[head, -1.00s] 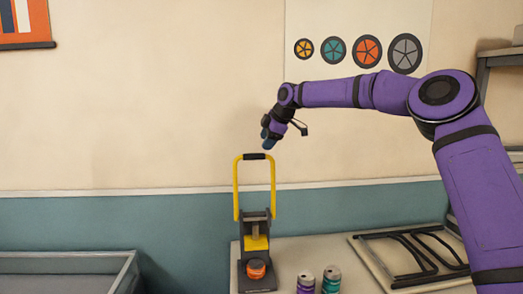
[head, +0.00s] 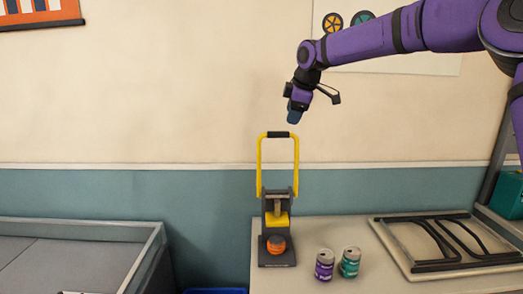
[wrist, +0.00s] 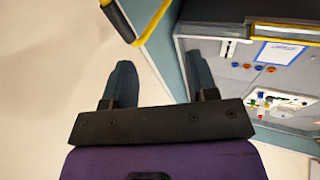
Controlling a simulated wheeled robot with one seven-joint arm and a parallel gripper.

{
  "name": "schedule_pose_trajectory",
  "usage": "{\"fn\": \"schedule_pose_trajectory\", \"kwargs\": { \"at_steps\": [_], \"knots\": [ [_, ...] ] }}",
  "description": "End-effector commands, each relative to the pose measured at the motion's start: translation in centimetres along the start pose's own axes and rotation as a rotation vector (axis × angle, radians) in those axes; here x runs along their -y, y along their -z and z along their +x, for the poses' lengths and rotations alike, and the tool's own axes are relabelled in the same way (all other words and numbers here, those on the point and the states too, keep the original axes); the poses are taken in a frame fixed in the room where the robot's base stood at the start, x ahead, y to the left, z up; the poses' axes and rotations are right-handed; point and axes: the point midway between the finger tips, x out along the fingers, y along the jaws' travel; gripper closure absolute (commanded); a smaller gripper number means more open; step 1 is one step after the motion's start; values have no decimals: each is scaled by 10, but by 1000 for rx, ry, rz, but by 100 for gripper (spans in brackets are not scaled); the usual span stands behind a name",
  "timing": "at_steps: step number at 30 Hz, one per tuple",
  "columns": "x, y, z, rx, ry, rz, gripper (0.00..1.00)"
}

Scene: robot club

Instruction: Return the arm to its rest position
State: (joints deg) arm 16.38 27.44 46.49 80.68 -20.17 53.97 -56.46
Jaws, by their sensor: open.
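My purple arm reaches in from the right in the head view. My gripper (head: 294,115) hangs above the yellow handle of a press, apart from it. In the wrist view my gripper's two dark fingers (wrist: 163,85) stand apart with nothing between them. The press (head: 277,225) stands upright on the table, with a dark base, a raised yellow loop handle with a black grip, and an orange round piece at its foot. Part of its handle shows at the top of the wrist view (wrist: 150,22).
A purple can (head: 324,265) and a teal can (head: 350,262) stand on the table (head: 330,230) beside the press. A black frame rack (head: 440,240) lies at the right. A grey-walled bin or bench (head: 140,262) is at the left. The wall space left of my arm is clear.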

Motion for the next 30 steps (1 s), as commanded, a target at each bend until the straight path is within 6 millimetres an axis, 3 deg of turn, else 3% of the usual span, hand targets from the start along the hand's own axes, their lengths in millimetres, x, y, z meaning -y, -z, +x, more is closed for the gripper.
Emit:
{"fn": "schedule_pose_trajectory", "kwargs": {
  "at_steps": [5,11,21,30],
  "knots": [
    [49,-7,-34,106,-18,108,47],
    [102,-29,-72,199,-54,269,47],
    [200,-84,-136,284,-145,615,47],
    [297,-140,-178,265,-217,967,47]
  ]
}}
